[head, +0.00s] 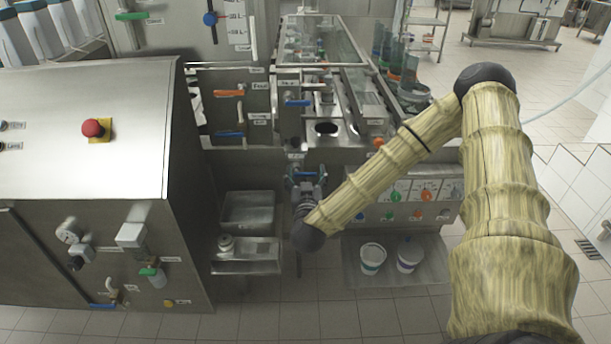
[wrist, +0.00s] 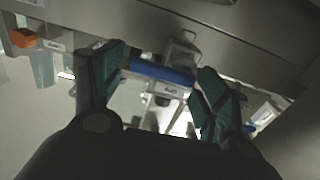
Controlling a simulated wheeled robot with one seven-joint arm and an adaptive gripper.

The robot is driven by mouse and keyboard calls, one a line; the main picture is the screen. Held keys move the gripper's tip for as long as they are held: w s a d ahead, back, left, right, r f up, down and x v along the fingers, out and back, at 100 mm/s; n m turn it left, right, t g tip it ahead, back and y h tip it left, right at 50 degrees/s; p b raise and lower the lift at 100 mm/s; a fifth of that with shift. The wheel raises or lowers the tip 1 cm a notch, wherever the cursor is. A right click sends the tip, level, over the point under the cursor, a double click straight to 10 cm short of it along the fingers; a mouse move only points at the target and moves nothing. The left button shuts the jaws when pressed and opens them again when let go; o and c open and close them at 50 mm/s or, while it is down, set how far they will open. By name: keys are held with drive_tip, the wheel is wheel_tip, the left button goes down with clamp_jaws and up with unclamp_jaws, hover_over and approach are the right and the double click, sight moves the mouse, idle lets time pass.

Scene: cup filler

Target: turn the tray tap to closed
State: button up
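The tap has a blue lever handle (wrist: 162,72), which lies roughly crosswise in the wrist view. A small white label (wrist: 166,88) shows upside down just below it, too blurred to read surely. My gripper (wrist: 160,64) is open, with one dark, teal-padded finger on each side of the blue handle. I cannot tell whether a finger touches it. In the head view my gripper (head: 307,188) is at the front of the machine, just below the blue handle (head: 306,173), and partly hides the tap.
A steel cabinet with a red button (head: 93,128) stands on the left. Other levers, orange (head: 229,93) and blue (head: 298,103), sit above my gripper. A steel basin (head: 248,212) is at lower left of it. Two white buckets (head: 372,258) (head: 410,256) stand below, to the right.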

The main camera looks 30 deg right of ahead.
idle(0.3)
drive_tip(key=v, duration=0.7)
drive_tip(key=shift+s, duration=0.25)
idle(0.3)
drive_tip(key=s+a+f+n+g+y, duration=0.3)
drive_tip(key=s+a+f+y, duration=0.2)
drive_tip(key=a+f, duration=0.45)
drive_tip(key=s+a+f+n+g+y, duration=0.25)
drive_tip(key=s+a+f+y, duration=0.3)
drive_tip(key=f, duration=0.65)
drive_tip(key=s+f+g, duration=0.5)
drive_tip(key=s, duration=0.6)
drive_tip(key=s+f+g, duration=0.4)
drive_tip(key=s, duration=0.6)
drive_tip(key=shift+s+a+f+g+h, duration=0.2)
drive_tip(key=shift+s+f+g+h, duration=0.15)
drive_tip(key=shift+s+h, duration=0.1)
